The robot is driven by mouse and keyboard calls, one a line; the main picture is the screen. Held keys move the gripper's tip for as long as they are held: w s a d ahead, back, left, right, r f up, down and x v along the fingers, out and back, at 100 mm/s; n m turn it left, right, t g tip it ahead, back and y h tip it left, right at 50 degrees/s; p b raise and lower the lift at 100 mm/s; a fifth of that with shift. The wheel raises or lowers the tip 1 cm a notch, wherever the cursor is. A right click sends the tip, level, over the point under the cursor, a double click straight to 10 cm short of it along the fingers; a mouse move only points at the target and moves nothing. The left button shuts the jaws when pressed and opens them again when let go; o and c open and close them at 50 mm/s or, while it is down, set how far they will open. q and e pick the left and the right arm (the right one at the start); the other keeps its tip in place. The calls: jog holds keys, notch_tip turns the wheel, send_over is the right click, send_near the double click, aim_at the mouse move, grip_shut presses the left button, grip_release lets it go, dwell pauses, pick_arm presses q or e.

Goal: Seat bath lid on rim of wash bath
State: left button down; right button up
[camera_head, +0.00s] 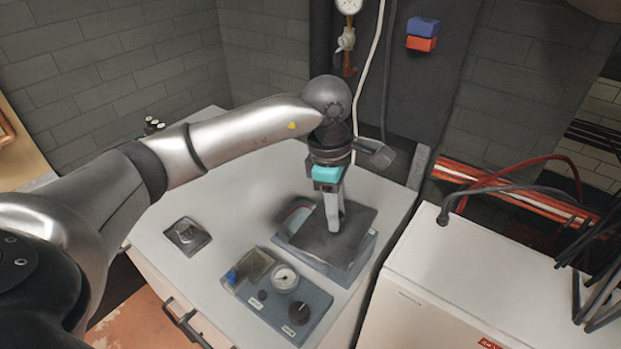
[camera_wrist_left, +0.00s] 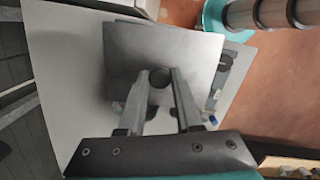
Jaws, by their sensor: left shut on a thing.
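The bath lid (camera_head: 350,238) is a dark, flat, square plate with a small round knob (camera_wrist_left: 159,77). My left gripper (camera_head: 334,218) points down over the lid and is shut on its knob; in the wrist view the fingertips (camera_wrist_left: 160,75) are on either side of the knob. The wash bath (camera_head: 352,272) is a grey box on the light worktop, under the lid. The lid covers most of the bath, but part of its opening shows at the left. I cannot tell whether the lid touches the rim. My right gripper is not in view.
A control panel (camera_head: 299,310) with a gauge stands in front of the bath. A small dark square dish (camera_head: 187,236) lies to the left, with clear worktop (camera_head: 225,195) between. A white cabinet (camera_head: 480,255) with hoses stands at the right, across a gap.

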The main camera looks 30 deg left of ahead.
pick_arm(q)
jog(key=w+a+f+n, duration=0.2)
jog(key=a+n, duration=0.2)
jog(key=n, duration=0.4)
jog(key=w+a+f+n+t+y, duration=0.1)
jog(key=w+a+f+n, duration=0.1)
jog(key=n, duration=0.6)
jog(key=shift+a+f+n+y+p, duration=0.3)
jog(key=shift+a+f+n+p, duration=0.1)
jog(key=shift+a+f, duration=0.45)
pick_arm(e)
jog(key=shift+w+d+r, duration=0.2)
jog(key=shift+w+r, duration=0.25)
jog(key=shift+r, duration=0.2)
pick_arm(q)
jog(key=shift+s+f+b, duration=0.1)
jog(key=shift+f+b, duration=0.45)
jog(key=shift+f, duration=0.1)
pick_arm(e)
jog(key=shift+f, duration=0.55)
pick_arm(q)
jog(key=c, duration=0.5)
grip_release()
jog(key=shift+r, duration=0.1)
